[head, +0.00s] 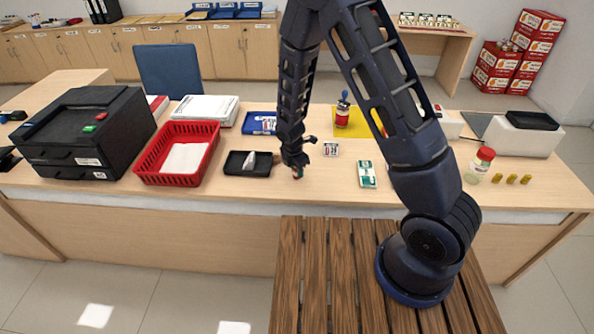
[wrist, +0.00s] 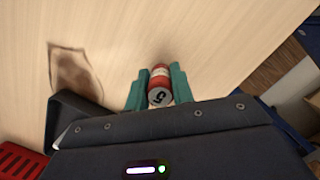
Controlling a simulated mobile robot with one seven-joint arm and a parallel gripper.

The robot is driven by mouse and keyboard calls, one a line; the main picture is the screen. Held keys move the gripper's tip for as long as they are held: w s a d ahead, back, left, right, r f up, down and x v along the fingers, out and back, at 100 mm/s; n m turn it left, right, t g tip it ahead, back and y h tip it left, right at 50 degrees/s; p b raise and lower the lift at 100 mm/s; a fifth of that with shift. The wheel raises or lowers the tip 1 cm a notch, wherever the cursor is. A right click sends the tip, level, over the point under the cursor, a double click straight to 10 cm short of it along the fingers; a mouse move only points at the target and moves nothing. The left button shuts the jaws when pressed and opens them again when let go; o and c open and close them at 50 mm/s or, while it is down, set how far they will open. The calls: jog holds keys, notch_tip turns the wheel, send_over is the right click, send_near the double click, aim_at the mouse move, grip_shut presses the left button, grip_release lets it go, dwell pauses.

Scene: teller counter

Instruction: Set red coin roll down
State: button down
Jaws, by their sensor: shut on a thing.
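My gripper (wrist: 160,90) has teal fingers and is shut on the red coin roll (wrist: 160,72), which has a pale band and a light end face with a dark mark. In the wrist view the roll lies between the fingers with bare counter beyond it. In the head view my gripper (head: 298,172) is at the counter's front half, just right of the black tray. Only a small bit of the roll shows there. The gap between roll and counter top (head: 315,190) is hard to judge.
A black tray (head: 235,170) with a pale item is close on the left; a red basket (head: 150,165) is farther left. A banknote bundle (head: 367,176) lies to the right, with a red-capped jar (head: 480,166) and three small brass-coloured pieces (head: 512,179) farther right. Bare counter lies between.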

jog(key=shift+f, duration=0.15)
jog(key=c, duration=1.2)
grip_release()
